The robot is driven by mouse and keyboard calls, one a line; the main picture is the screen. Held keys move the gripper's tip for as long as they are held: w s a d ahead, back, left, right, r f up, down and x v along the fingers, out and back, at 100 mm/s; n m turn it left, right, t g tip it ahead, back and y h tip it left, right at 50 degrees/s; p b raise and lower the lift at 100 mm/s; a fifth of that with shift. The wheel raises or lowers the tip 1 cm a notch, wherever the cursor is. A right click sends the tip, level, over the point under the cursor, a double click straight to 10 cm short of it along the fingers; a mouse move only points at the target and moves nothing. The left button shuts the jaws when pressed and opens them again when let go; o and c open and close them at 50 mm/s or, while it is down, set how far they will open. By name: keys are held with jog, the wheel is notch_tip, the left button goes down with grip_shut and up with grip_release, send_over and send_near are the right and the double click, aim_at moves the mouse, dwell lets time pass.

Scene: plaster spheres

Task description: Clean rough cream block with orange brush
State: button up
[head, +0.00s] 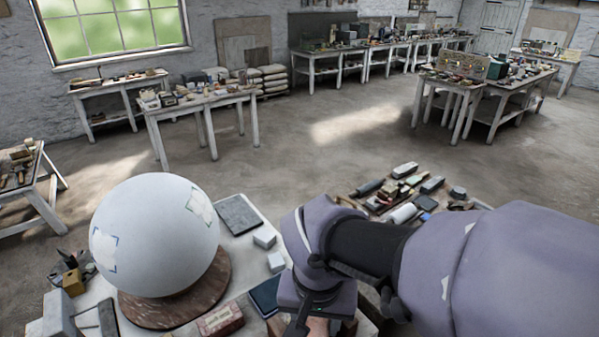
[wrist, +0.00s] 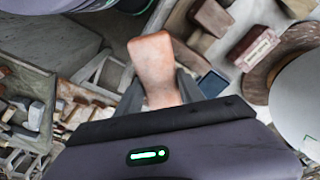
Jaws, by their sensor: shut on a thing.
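My gripper (wrist: 160,90) is shut on an orange-brown piece (wrist: 152,58), which looks like the orange brush. It stands out beyond the fingers in the wrist view, and no bristles can be made out. In the head view only a small orange-brown part (head: 318,328) shows at the bottom edge, beside my gripper; the fingertips are mostly hidden. I cannot tell which thing is the rough cream block. Two small pale blocks (head: 265,239) lie on the worktable right of the sphere, and pale blocks also stand at its lower left.
A large white sphere (head: 155,235) with pale patches rests on a round reddish-brown base (head: 175,300) at the left. A grey slab (head: 238,214), a dark blue pad (head: 266,296) and a labelled reddish block (head: 220,320) lie near it. A cluttered tool surface is beyond my arm.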

jog(key=shift+w+d, duration=0.2)
jog(key=shift+w, duration=1)
jog(key=shift+w+d, duration=0.2)
jog(key=shift+w, duration=0.95)
jog(key=shift+s+p, duration=0.15)
jog(key=shift+p, duration=0.15)
jog(key=shift+s+a+r+p, duration=0.2)
jog(key=shift+s+r+p, duration=0.15)
jog(key=shift+s+r, duration=0.5)
jog(key=shift+s+f, duration=0.1)
jog(key=shift+s, duration=0.15)
jog(key=shift+w, duration=0.1)
